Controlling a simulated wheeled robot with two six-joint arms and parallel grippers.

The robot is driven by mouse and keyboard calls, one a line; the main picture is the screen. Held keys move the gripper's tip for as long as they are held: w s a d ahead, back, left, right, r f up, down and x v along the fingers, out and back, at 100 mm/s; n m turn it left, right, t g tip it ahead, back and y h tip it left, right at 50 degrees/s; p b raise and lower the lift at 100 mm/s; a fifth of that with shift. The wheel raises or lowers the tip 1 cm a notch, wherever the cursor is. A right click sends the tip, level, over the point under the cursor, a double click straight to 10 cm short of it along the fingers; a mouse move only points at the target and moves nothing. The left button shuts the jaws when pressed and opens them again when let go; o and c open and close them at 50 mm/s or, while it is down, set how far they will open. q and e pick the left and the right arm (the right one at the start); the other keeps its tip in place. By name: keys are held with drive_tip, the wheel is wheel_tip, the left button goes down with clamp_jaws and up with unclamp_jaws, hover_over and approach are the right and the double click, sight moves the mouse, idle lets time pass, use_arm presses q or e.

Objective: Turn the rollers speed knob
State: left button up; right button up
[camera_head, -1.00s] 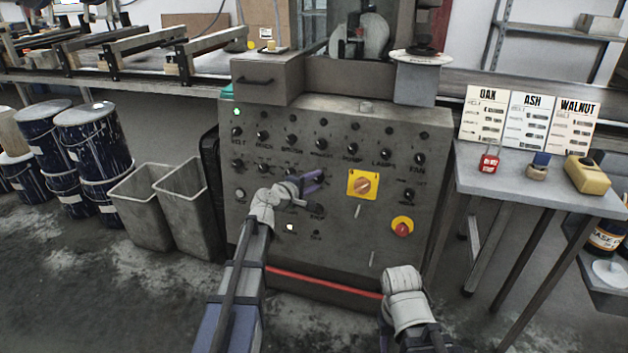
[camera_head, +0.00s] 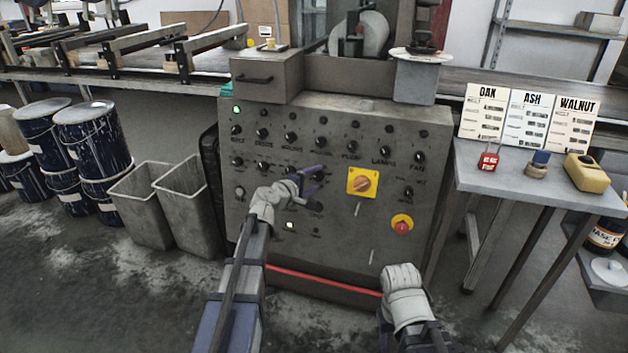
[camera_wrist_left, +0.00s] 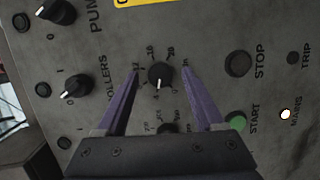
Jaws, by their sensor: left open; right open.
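The control panel (camera_head: 335,235) stands in front of me. In the left wrist view a black knob (camera_wrist_left: 160,75) with a white pointer line sits inside a ring of numbers. My left gripper (camera_head: 317,189) is open at the panel, and its purple fingers (camera_wrist_left: 160,72) stand on either side of this knob, with gaps visible. The knob's name label is not readable. Beside it is a black switch (camera_wrist_left: 75,88) labelled ROLLERS, marked 0 and 1. In the head view my gripper hides the numbered knob. My right gripper (camera_head: 385,328) is low in front of the panel, mostly hidden, holding nothing visible.
A STOP button (camera_wrist_left: 238,64), green START button (camera_wrist_left: 236,122) and lit MAINS lamp (camera_wrist_left: 285,114) are near the knob. A yellow-plated rotary switch (camera_head: 362,182) and red emergency knob (camera_head: 402,225) are to the right. Grey bins (camera_head: 143,205) stand left, a side table (camera_head: 540,185) right.

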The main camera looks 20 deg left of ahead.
use_arm(q)
drive_tip(key=p+v, duration=0.2)
drive_tip(key=v, duration=0.6)
